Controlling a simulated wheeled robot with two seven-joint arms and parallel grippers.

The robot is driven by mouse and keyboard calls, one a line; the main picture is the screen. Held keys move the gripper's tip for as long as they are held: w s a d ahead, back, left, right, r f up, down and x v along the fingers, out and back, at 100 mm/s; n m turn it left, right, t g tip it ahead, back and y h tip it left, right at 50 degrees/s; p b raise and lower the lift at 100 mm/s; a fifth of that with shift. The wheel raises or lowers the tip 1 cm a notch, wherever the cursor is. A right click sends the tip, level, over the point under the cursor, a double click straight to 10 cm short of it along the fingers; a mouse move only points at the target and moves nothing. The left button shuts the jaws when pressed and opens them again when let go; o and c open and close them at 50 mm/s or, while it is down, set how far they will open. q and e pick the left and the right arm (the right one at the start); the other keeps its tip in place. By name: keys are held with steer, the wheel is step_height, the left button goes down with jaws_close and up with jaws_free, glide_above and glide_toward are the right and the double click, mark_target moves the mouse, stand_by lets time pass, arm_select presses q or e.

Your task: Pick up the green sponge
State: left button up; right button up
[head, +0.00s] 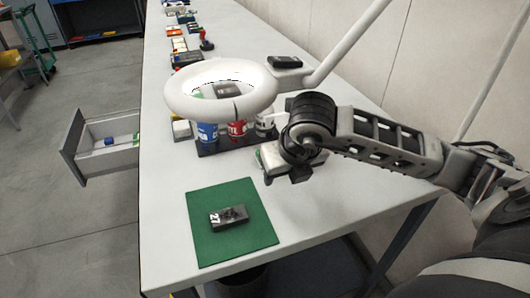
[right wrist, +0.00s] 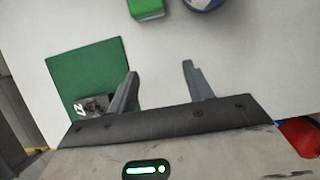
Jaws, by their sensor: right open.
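A green block (right wrist: 146,8), which looks like the green sponge, lies on the pale table at the top edge of the right wrist view, partly cut off. It is beyond my right fingertips and apart from them. I cannot pick it out clearly in the head view. My right gripper (right wrist: 158,80) is open, with nothing between its fingers. In the head view my right gripper (head: 287,174) hangs above the table, to the right of the green mat. My left gripper is not in view.
A dark box (head: 229,216) lies on the green mat (head: 205,247). Blue (head: 207,132) and red (head: 236,129) cans and a white one stand in a dark rack. A white ring lamp (head: 190,105) hangs above them. An open drawer (head: 90,165) juts out at left.

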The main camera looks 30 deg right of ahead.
steer(key=w, duration=0.2)
steer(key=shift+w+d, duration=0.25)
steer(key=shift+w, duration=0.05)
steer(key=shift+w+d+p, duration=0.15)
steer(key=shift+w+p, duration=0.15)
steer(key=shift+w, duration=0.15)
steer(key=w, duration=0.2)
steer(key=shift+w+d+p, duration=0.3)
steer(key=shift+w, duration=0.1)
steer(key=shift+p+x, duration=0.3)
steer(key=shift+x, duration=0.85)
steer(key=shift+w+d+f, duration=0.1)
steer(key=shift+w+f, duration=0.15)
steer(key=shift+f, duration=0.2)
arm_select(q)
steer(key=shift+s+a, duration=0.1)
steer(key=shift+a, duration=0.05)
arm_select(e)
steer(key=c, duration=0.8)
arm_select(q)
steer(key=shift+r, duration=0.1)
arm_select(e)
steer(key=shift+r, duration=0.1)
